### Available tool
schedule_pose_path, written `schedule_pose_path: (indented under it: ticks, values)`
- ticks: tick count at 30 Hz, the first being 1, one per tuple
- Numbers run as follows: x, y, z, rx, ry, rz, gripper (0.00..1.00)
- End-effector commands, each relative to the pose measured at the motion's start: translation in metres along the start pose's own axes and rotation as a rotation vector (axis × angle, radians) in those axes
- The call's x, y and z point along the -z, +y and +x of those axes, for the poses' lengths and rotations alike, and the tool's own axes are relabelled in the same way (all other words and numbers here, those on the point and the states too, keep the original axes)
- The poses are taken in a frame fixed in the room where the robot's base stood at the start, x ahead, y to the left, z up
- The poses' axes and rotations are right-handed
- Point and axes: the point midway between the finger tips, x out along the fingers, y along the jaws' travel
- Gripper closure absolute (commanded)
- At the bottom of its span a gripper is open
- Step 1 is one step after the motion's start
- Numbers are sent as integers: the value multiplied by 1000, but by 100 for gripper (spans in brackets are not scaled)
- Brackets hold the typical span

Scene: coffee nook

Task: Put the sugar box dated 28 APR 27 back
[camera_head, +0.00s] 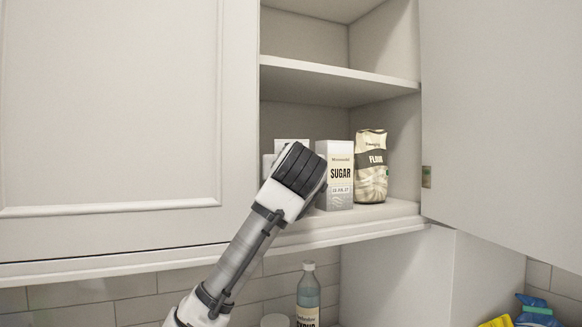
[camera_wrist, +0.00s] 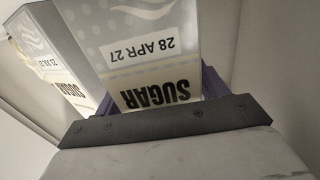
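The sugar box dated 28 APR 27 (camera_wrist: 150,48) fills the middle of the wrist view, its label upside down in the picture. My gripper (camera_wrist: 160,98) has its purple fingers along both sides of this box and looks shut on it. In the head view my gripper (camera_head: 300,172) is at the lower shelf's opening, and its fingers are hidden behind the wrist. A white piece (camera_head: 292,145) shows just behind it, probably the held box. Whether the box touches the shelf is hidden.
Another sugar box (camera_head: 335,178), its date too small to read surely, stands right of my gripper, with a flour bag (camera_head: 371,168) beside it. The lower shelf (camera_head: 385,212) has an open door (camera_head: 500,130) at right. A syrup bottle (camera_head: 308,298) stands below.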

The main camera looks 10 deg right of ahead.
Motion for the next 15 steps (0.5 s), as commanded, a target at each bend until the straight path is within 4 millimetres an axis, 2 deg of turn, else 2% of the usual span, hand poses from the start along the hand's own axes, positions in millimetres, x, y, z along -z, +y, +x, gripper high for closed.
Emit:
schedule_pose_path:
  ticks: [8, 11, 15]
  values:
    - [7, 0, 0, 1, 0, 0, 28]
    - [1, 1, -14, -3, 3, 0, 28]
    - [-1, 1, -44, -3, 4, -1, 28]
